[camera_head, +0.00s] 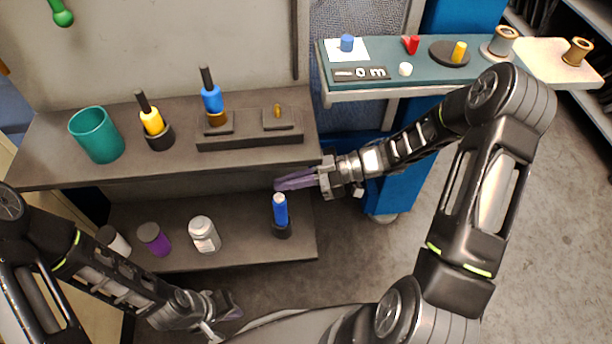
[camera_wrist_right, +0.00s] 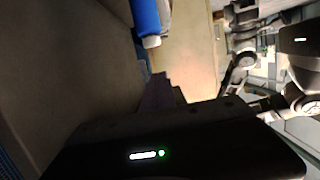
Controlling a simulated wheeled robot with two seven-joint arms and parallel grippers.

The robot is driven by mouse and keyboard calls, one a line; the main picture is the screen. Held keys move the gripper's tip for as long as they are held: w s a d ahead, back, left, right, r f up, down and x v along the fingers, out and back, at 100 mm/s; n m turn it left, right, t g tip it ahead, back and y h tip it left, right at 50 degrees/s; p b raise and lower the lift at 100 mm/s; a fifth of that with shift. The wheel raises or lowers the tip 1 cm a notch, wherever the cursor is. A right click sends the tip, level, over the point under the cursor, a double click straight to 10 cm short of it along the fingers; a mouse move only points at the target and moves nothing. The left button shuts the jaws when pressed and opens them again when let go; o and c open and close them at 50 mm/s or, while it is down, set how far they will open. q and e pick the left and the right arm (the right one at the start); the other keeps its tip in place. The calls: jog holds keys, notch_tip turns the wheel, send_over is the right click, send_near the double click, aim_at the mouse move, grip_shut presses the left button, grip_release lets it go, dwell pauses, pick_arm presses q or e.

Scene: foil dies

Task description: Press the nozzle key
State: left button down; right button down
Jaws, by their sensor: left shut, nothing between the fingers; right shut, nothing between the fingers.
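No part is plainly labelled as the nozzle key. On the upper shelf a dark block (camera_head: 245,140) has two raised square pads. A small brass peg (camera_head: 277,111) stands on the right pad, and a blue-handled tool (camera_head: 212,98) stands upright with its brass end at the left pad. My right gripper (camera_head: 278,184) is shut and empty, in front of the shelf's right end, below the block and just above a blue white-tipped tool (camera_head: 280,210). That tool also shows in the right wrist view (camera_wrist_right: 145,15). My left gripper (camera_head: 236,312) is shut and empty, low before the lower shelf.
The upper shelf (camera_head: 60,172) also holds a teal cup (camera_head: 97,135) and a yellow-handled tool (camera_head: 152,122). Below stand a white jar (camera_head: 204,235) and a purple-lidded jar (camera_head: 154,239). A teal board (camera_head: 388,62) at upper right carries several small coloured pieces. Floor at right is clear.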

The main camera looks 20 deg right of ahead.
aim_at(279, 198)
jog(key=shift+d+f, duration=0.2)
jog(key=shift+f, duration=1.45)
